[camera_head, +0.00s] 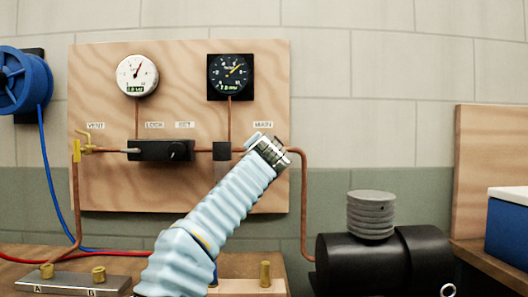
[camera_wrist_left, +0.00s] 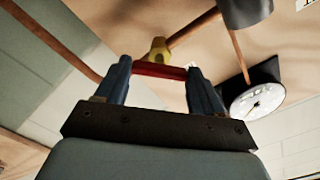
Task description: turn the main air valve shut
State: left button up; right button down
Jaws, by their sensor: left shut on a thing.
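The main air valve shows in the left wrist view as a yellow valve body (camera_wrist_left: 157,50) on a copper pipe with a red handle (camera_wrist_left: 160,71). My left gripper (camera_wrist_left: 160,82) has one finger at each end of the red handle and is shut on it. In that view the handle lies nearly level across the picture, at a slant to the pipe. In the head view my left gripper (camera_head: 270,150) is at the board below the MAIN label (camera_head: 263,125) and hides the valve. My right gripper is in neither view.
A white gauge (camera_head: 137,75) and a black gauge (camera_head: 230,76) sit above on the wooden board (camera_head: 185,55). A black regulator block (camera_head: 160,150) and yellow vent valve (camera_head: 84,146) are to the left. A black tank (camera_head: 380,258) stands lower right. A blue hose reel (camera_head: 22,80) is far left.

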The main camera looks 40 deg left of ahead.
pick_arm(q)
jog(key=shift+f+m, duration=0.1)
jog(key=shift+m, duration=4.1)
jog(key=shift+w, duration=0.1)
jog(key=o, duration=1)
jog(key=shift+o, duration=0.2)
jog(key=shift+d, duration=0.1)
jog(key=b+v, duration=0.4)
jog(key=v, duration=0.9)
jog(key=shift+s+d+b, duration=0.15)
jog(key=shift+s+b, duration=0.2)
jog(key=shift+b, duration=0.05)
